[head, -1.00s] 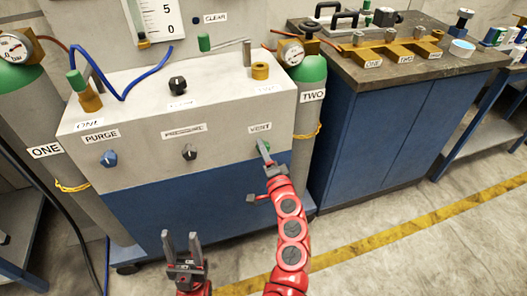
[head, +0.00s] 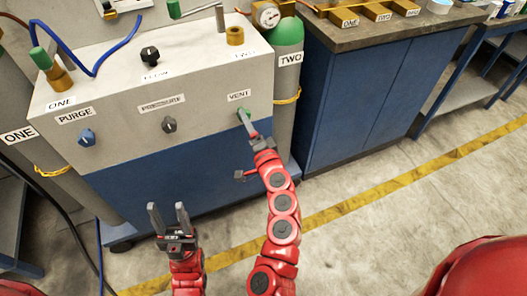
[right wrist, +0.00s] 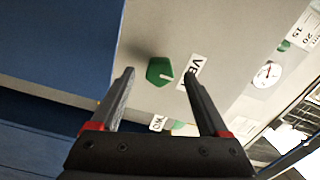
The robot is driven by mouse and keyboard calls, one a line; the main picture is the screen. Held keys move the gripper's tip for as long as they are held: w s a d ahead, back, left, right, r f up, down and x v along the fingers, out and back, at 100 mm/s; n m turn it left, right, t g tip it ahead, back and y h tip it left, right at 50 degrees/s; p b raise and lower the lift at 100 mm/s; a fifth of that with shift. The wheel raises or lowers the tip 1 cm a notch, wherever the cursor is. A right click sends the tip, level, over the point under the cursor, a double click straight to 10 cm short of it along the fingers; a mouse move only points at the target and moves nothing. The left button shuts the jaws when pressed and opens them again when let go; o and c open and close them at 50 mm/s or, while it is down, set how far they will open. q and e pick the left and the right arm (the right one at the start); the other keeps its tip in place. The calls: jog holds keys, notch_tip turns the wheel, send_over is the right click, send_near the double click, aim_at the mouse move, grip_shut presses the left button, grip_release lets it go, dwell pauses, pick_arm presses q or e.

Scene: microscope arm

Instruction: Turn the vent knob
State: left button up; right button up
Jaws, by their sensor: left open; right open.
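The green vent knob (head: 244,113) is on the upper front of the grey and blue cabinet, just under the VENT label (head: 239,95). In the right wrist view the knob (right wrist: 160,72) lies ahead, between the lines of the two fingers. My right gripper (head: 246,122) is open, its fingers pointing at the knob and partly covering it in the head view. The wrist view (right wrist: 158,85) shows nothing gripped; whether a finger touches the knob I cannot tell. My left gripper (head: 168,208) is open and empty, low in front of the cabinet.
A blue purge knob (head: 86,137) and a dark pressure knob (head: 169,125) are on the same panel, left of the vent knob. A green-topped cylinder (head: 287,75) stands close on the right, beside a blue workbench (head: 350,110). Floor at right is clear.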

jog(key=v, duration=1.4)
jog(key=shift+s+p, duration=0.3)
jog(key=shift+p, duration=0.05)
jog(key=shift+d, duration=0.15)
